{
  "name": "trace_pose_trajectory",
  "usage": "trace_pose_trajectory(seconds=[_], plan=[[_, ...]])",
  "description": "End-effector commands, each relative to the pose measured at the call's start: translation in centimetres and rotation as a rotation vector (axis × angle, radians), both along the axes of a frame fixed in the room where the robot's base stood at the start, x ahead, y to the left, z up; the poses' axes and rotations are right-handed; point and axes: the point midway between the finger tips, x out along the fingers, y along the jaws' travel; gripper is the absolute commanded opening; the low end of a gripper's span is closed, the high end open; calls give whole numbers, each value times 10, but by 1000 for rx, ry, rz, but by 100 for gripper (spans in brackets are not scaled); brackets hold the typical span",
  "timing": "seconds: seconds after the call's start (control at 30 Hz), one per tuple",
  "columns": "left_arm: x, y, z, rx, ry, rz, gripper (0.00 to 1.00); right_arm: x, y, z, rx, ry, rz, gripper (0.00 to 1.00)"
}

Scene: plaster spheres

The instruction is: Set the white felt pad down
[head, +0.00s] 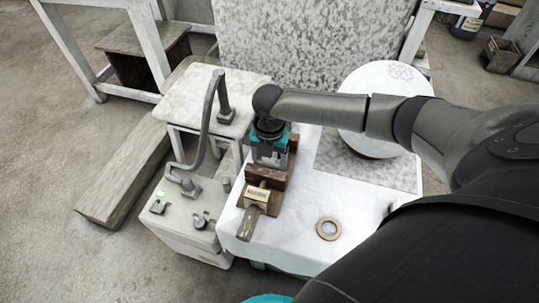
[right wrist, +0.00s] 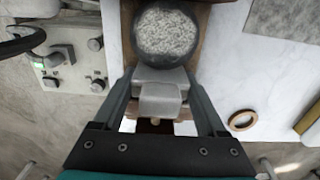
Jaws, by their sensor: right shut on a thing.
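My right gripper (head: 268,163) points down over a brown wooden fixture (head: 279,181) on the white-topped table (head: 300,255). In the right wrist view its two fingers (right wrist: 160,85) are closed on a pale grey-white, block-like piece (right wrist: 160,98), which I take to be the white felt pad. The fingers and the gripper body hide much of it in the head view. I cannot tell whether the pad touches the fixture below. A dark round bowl with speckled white content (right wrist: 166,32) is just beyond the fingertips. My left gripper does not show.
A tan ring (head: 328,229) lies on the table right of the fixture. A white round disc (head: 385,85) and a grey speckled mat (head: 400,177) are at the back right. A machine with a bent pipe (head: 205,125) stands left. The front tabletop is mostly clear.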

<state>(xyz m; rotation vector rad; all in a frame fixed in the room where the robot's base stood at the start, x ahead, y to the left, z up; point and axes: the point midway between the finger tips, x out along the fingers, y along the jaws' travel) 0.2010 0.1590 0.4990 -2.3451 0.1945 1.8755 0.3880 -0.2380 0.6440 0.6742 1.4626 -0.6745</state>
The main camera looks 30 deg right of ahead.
Motion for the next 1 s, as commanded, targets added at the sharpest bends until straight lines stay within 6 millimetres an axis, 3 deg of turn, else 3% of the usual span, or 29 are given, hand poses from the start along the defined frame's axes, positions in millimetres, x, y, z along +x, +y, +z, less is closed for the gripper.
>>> trace_pose_trajectory(seconds=[0.23, 0.27, 0.47, 1.0], plan=[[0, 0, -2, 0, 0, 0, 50, 0, 0, -6, -1, 1, 0, 20], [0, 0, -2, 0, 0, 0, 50, 0, 0, -6, -1, 1, 0, 76], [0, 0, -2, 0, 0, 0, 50, 0, 0, -5, -1, 1, 0, 98], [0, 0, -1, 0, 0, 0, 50, 0, 0, -4, 0, 0, 0, 100]])
